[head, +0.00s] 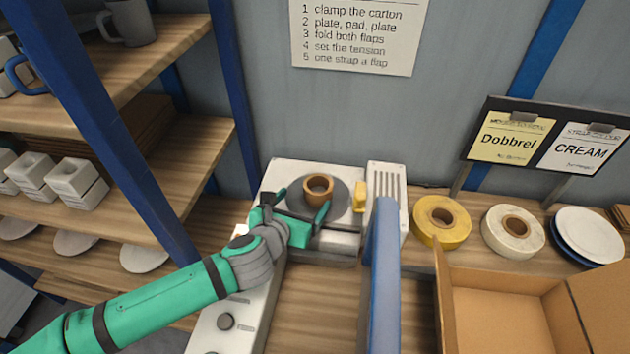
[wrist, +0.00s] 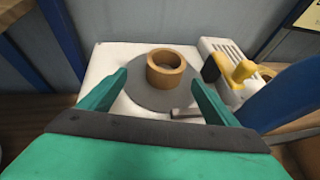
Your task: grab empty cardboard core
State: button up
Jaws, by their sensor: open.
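The empty cardboard core (head: 318,187) is a short brown ring standing on a round grey disc (head: 342,202) on top of a white machine (head: 285,172). In the wrist view the core (wrist: 166,70) sits upright on the grey disc (wrist: 150,98), beyond and between my fingers.
A yellow lever (head: 359,197) and a vented white box (head: 386,190) stand right of the disc. A blue upright panel (head: 382,270) rises in front. Yellow tape (head: 441,221), a cream roll (head: 513,231) and an open carton (head: 505,310) lie right. A shelf post (head: 110,130) stands left.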

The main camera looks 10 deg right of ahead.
aim_at(315, 197)
jog(key=x, duration=0.3)
jog(key=shift+d+f, duration=0.2)
jog(key=shift+d, duration=0.35)
jog(key=shift+w+d+f, duration=0.15)
jog(key=shift+d+f, duration=0.05)
jog(key=shift+d, duration=0.25)
jog(key=shift+w+x, duration=0.2)
jog(key=shift+x, duration=2.3)
jog(key=shift+a+r, duration=0.15)
jog(key=c, duration=1.1)
